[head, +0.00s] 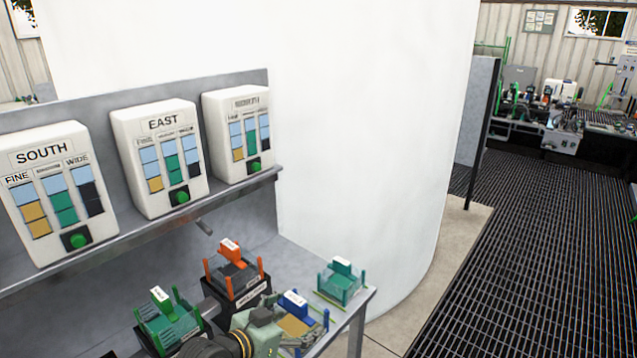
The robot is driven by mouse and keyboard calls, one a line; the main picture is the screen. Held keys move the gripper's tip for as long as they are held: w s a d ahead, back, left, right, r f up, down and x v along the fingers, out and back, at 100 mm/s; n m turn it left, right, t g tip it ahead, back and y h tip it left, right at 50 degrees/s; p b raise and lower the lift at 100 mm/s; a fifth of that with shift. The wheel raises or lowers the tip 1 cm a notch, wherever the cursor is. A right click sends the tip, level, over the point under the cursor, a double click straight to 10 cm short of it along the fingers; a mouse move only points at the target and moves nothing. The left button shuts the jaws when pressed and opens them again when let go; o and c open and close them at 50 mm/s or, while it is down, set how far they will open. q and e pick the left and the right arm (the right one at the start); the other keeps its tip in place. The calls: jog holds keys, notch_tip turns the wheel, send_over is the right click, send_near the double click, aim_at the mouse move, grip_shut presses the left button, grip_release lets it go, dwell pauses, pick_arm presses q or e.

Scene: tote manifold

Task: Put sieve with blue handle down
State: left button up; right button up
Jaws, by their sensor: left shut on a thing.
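The sieve with the blue handle (293,300) shows at the bottom middle, above the front of the grey bench. It has blue corner posts and a tan mesh or fill. My left gripper (270,318) is at its left side, shut on it. The gripper body hides part of the sieve, and the fingertips are hard to make out. I cannot tell whether the sieve touches the bench. My right gripper is not in view.
An orange-handled sieve (232,276) sits on a black labelled base behind. A green-handled sieve (168,318) is at left, and a teal one (341,281) near the bench's right end. Panels marked SOUTH (52,190) and EAST (160,158) stand on the shelf above.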

pick_arm(q)
jog(key=w+a+f+v, duration=0.1)
jog(key=a+v, duration=0.1)
jog(key=v, duration=1.4)
jog(key=s+r+m+g+h, duration=0.2)
jog(key=s+r+m, duration=0.1)
jog(key=s+r, duration=0.4)
jog(key=s+a, duration=0.1)
jog(key=s, duration=0.1)
jog(key=shift+s+r+g+h, duration=0.25)
jog(key=shift+s+g+h, duration=0.05)
jog(key=shift+h, duration=0.1)
jog(key=shift+f, duration=0.15)
